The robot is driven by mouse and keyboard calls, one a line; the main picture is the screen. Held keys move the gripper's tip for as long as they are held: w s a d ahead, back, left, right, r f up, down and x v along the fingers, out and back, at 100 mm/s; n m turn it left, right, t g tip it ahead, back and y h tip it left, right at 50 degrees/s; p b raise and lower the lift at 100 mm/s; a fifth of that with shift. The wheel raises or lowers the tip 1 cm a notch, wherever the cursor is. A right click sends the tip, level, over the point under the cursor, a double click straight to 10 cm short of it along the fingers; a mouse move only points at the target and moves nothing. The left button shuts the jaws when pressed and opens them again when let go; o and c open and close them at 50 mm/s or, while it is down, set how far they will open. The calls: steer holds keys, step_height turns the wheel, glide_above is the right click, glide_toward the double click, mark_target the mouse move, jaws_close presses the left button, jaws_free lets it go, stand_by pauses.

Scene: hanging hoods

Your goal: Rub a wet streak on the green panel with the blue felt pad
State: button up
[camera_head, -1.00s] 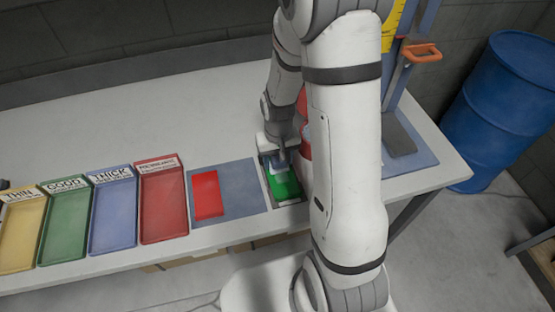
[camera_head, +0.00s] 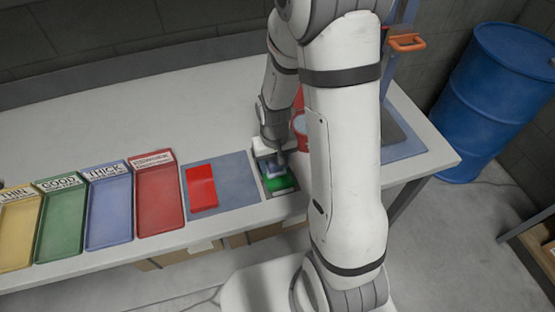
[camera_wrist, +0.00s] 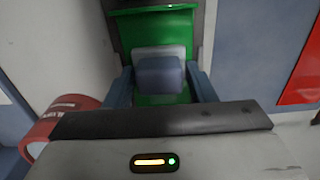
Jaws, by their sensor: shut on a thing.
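The green panel (camera_head: 279,183) lies flat in a grey holder at the table's front edge, partly hidden by my gripper. It fills the upper middle of the wrist view (camera_wrist: 150,32). My gripper (camera_head: 275,165) is over the panel, shut on the blue felt pad (camera_wrist: 159,76), which shows between the two fingers in the wrist view. The pad is over the panel; I cannot tell whether it touches it. No wet streak can be made out on the visible green surface.
A red panel (camera_head: 202,187) lies on a blue-grey mat (camera_head: 237,183) left of the holder. Labelled yellow, green, blue and red trays stand farther left. A red can (camera_head: 300,135) stands close beside my gripper. The table's back left is clear.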

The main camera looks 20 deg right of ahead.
mark_target(275, 163)
steer(key=shift+s, duration=0.45)
step_height(275, 163, up, 3)
steer(key=shift+s+a+f+p, duration=0.1)
steer(key=shift+f+p, duration=0.05)
steer(key=shift+p, duration=0.6)
steer(key=shift+r+p, duration=0.5)
steer(key=shift+r, duration=0.15)
steer(key=shift+r+p, duration=1.4)
steer(key=shift+r, duration=0.7)
steer(key=shift+f, duration=0.1)
